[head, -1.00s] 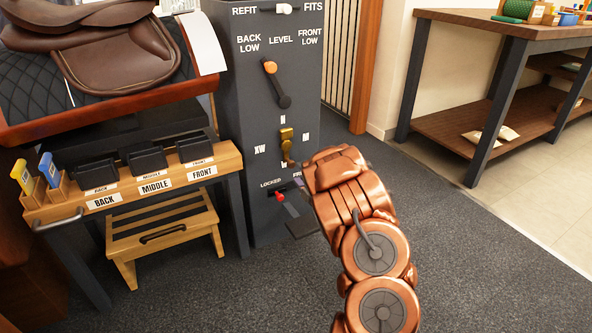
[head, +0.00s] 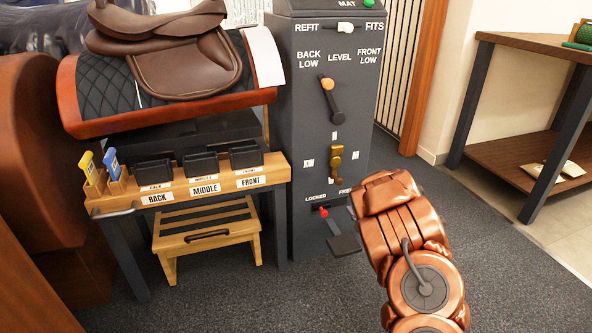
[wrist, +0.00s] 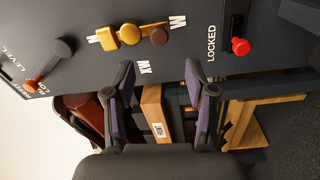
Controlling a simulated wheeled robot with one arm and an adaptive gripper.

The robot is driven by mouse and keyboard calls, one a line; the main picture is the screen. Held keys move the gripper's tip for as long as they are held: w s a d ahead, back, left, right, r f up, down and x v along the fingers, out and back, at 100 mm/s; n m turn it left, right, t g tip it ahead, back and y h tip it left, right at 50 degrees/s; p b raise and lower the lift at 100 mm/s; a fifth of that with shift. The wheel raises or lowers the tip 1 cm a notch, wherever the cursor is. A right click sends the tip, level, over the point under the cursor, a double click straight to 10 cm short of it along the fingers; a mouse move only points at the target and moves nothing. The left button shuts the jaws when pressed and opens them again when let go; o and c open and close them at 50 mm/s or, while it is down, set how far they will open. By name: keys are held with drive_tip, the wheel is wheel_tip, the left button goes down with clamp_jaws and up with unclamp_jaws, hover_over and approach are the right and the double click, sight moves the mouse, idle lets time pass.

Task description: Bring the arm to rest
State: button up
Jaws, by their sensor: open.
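My copper-coloured arm (head: 402,225) reaches up from the lower right in the head view, in front of the grey control column (head: 318,130). Its fingers are hidden there behind the arm. In the wrist view my gripper (wrist: 160,105) is open, with its two purple-padded fingers apart and nothing between them. The column's face, with the brass knob (wrist: 122,36) and the red-tipped lever (wrist: 240,46) by LOCKED, lies beyond the fingers, on the upper side of that view. I cannot tell the exact gap to the column.
A brown saddle (head: 180,55) sits on a padded stand at the left. Below it is a wooden rack (head: 190,190) with bins labelled BACK, MIDDLE and FRONT. A step stool (head: 206,236) stands underneath. A workbench (head: 530,44) is at the right. Carpet (head: 235,300) lies clear in front.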

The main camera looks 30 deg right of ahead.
drive_tip(key=shift+r, duration=0.1)
drive_tip(key=s+a+r+m+g+h+p, duration=0.1)
drive_tip(key=s+a+r+m+g+p, duration=0.15)
drive_tip(key=r+p, duration=0.65)
drive_tip(key=s+a+r+m+g+h+p, duration=0.15)
drive_tip(key=r+m+g+p, duration=0.25)
drive_tip(key=r+p, duration=0.5)
drive_tip(key=s+a+r+m+g+h+p, duration=0.1)
drive_tip(key=a+r+m+g+p, duration=0.4)
drive_tip(key=r, duration=0.7)
drive_tip(key=s+a+r+m+g+y+p, duration=0.1)
drive_tip(key=s+a+r+g+y+p, duration=0.2)
drive_tip(key=s+a+r+p, duration=0.9)
drive_tip(key=s+a+r+m+g+y+p, duration=0.1)
drive_tip(key=s+a+r+g+y+p, duration=0.2)
drive_tip(key=s+a+r+p, duration=0.8)
drive_tip(key=s+a+r+g, duration=0.2)
drive_tip(key=s+a+r, duration=0.2)
drive_tip(key=s, duration=0.6)
drive_tip(key=shift+a+m+g+y+p, duration=0.35)
drive_tip(key=shift+a, duration=0.1)
drive_tip(key=shift+f, duration=0.1)
drive_tip(key=shift+c, duration=0.2)
